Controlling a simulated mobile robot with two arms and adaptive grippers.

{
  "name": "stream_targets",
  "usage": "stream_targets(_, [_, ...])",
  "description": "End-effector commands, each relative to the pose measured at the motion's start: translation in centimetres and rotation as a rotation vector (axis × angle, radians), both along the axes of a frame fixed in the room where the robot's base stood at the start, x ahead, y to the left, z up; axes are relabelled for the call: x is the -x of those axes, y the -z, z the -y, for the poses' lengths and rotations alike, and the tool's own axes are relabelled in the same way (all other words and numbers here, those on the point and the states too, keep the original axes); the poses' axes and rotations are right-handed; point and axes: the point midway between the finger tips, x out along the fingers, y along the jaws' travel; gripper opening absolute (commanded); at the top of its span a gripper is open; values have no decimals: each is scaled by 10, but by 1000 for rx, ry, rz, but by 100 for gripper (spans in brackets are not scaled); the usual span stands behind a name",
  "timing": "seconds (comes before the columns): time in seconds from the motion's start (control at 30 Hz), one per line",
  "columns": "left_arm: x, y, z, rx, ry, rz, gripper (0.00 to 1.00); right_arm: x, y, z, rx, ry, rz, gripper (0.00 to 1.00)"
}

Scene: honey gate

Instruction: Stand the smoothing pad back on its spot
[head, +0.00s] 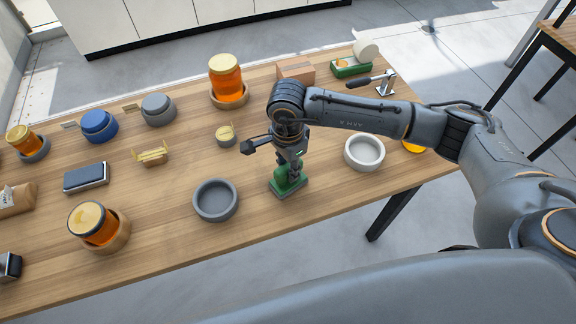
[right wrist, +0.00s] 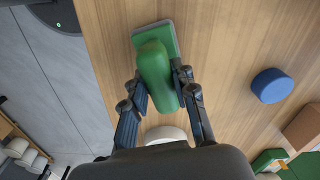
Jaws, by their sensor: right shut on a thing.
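The smoothing pad is green, with a rounded handle on a flat rectangular sole (head: 290,188). My right gripper (head: 294,170) is shut on its handle, low over the front part of the wooden table (head: 245,255). The pad also shows in the right wrist view (right wrist: 154,64), with a finger on each side of the handle. It looks upright, at or just above the table top; I cannot tell whether it touches. No separate marking for its spot is visible. My left gripper is out of view.
A grey bowl (head: 215,201) is left of the pad and a white bowl (head: 364,152) right. Honey jars (head: 227,80) stand in wooden rings. A green tray (head: 351,70) and cardboard box (head: 296,71) are at the back. A blue round object (right wrist: 272,85) shows in the wrist view.

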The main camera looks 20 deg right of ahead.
Motion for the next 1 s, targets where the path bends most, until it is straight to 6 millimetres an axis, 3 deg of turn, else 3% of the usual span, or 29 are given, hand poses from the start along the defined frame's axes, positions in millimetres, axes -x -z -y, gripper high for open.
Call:
stream_targets(0.17, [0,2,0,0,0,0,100,0,1,0,0,0,1,0])
stream_targets(0.2, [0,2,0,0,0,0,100,0,1,0,0,0,0,29])
stream_targets(0.33, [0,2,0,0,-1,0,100,0,1,0,0,0,0,54])
stream_targets(0.67, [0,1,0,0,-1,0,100,0,0,0,0,0,0,54])
stream_targets(1.0, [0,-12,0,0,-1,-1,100,0,-23,0,1,0,1,54])
